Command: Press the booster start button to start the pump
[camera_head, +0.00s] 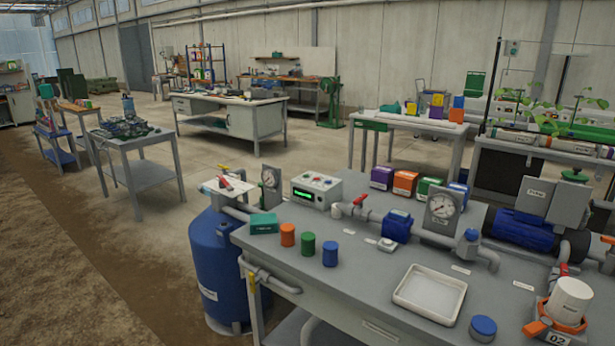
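A light grey control box (317,190) stands at the back left of the near grey bench. It has a lit green display (304,196) on its front and several small coloured buttons on its sloped top. Their labels are too small to read, so I cannot tell which is the booster start button. A blue pump motor (519,229) lies at the bench's right, with a grey box (535,196) above it. A small white device (386,244) sits mid-bench; its function is unclear.
Grey piping with a gauge (441,209) and red valve handles runs along the bench's back. Orange, green and blue capped jars (308,244) stand before the control box. A white tray (430,294) and a white cylinder (569,298) sit nearer. A blue tank (216,265) stands left.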

